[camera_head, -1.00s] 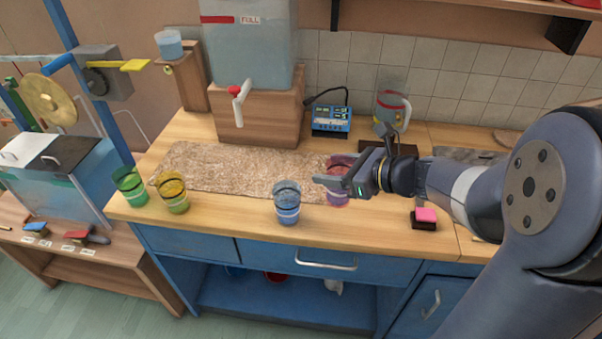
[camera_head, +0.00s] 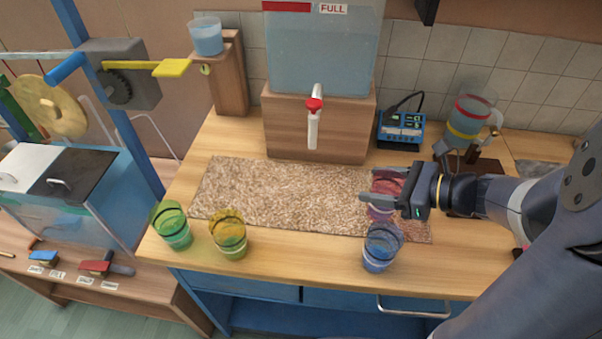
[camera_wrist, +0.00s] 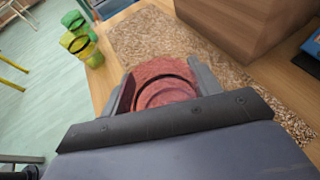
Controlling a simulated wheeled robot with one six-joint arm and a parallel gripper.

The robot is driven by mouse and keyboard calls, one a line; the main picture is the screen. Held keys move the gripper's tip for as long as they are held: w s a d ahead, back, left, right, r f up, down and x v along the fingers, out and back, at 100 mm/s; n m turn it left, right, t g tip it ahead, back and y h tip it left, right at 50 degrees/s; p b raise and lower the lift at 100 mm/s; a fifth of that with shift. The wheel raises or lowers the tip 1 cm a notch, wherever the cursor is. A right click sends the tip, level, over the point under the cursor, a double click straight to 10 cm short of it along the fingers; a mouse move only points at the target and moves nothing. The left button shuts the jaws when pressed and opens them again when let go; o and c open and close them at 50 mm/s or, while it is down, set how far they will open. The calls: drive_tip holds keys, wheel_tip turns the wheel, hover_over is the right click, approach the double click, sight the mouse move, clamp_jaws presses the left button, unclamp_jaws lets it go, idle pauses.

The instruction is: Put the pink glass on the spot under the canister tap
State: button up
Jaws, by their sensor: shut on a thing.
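The pink glass (camera_head: 381,205) stands upright at the right part of the speckled mat, partly behind the blue glass in the head view. My gripper (camera_head: 376,186) is shut on the pink glass from the right. In the wrist view the pink glass (camera_wrist: 163,88) sits between both fingers, and I look down into its rim. The canister (camera_head: 322,45) is on a wooden block at the back of the counter. Its tap (camera_head: 314,115), with a red handle and white spout, points down above the mat, left of my gripper. No separate marked spot shows beneath it.
The blue glass (camera_head: 381,247) stands close in front of the pink one. The yellow glass (camera_head: 229,236) and green glass (camera_head: 172,226) stand at the front left. A blue meter (camera_head: 401,128) and a jug (camera_head: 468,117) are behind. The mat (camera_head: 270,194) is bare under the tap.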

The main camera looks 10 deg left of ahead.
drive_tip(key=shift+w+a+r+p+x, duration=0.15)
drive_tip(key=shift+r+x, duration=0.4)
drive_tip(key=shift+x, duration=2.25)
drive_tip(key=shift+a+r+p+x, duration=0.3)
drive_tip(key=shift+r+x, duration=0.25)
drive_tip(key=shift+x, duration=2.25)
drive_tip(key=shift+w+a+r+p+x, duration=0.15)
drive_tip(key=shift+r+x, duration=0.35)
drive_tip(key=shift+x, duration=2.3)
drive_tip(key=shift+s, duration=0.1)
drive_tip(key=shift+f, duration=0.2)
drive_tip(key=o, duration=1.1)
